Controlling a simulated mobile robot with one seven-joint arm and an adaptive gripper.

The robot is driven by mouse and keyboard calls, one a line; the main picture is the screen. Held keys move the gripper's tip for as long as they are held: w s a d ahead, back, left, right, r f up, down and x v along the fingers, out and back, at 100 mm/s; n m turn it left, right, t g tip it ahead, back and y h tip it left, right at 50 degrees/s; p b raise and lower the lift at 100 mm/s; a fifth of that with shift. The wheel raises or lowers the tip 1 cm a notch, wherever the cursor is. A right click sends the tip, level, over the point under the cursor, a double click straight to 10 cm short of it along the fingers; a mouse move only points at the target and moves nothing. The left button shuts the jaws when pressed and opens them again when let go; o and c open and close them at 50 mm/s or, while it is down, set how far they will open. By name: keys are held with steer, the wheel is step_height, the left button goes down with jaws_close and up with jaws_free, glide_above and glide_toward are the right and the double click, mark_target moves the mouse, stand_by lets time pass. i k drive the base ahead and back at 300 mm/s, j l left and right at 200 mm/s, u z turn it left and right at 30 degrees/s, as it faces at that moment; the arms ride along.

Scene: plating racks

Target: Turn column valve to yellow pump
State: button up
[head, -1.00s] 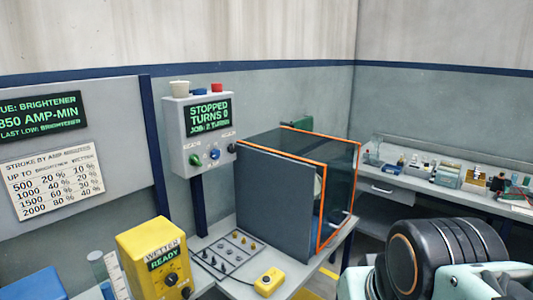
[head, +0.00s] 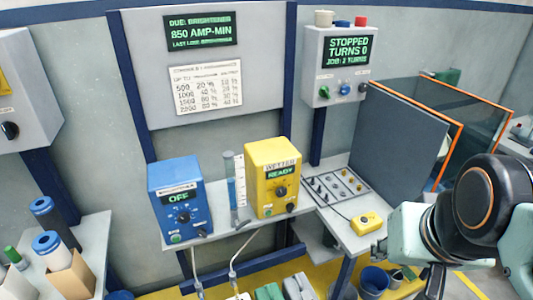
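The yellow pump (head: 272,178), labelled WETTER, stands on a light bench with its green display reading READY and a dark knob below it. The blue pump (head: 179,199), labelled BRIGHTENER, stands to its left with its display reading OFF. A clear column with bluish contents (head: 231,188) and a white scale stands upright between the two pumps.
A control box (head: 336,66) on the wall reads STOPPED, TURNS 0. A grey panel (head: 394,130) with an orange-edged clear enclosure stands at right. A small yellow box (head: 366,222) lies on the bench. Blue-capped containers (head: 47,243) stand at left; a bucket (head: 373,281) is below.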

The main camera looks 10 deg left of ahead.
mark_target(244, 225)
steer(key=u, duration=1.05)
steer(key=i, duration=0.2)
steer(key=j+z, duration=0.45)
steer(key=j, duration=0.2)
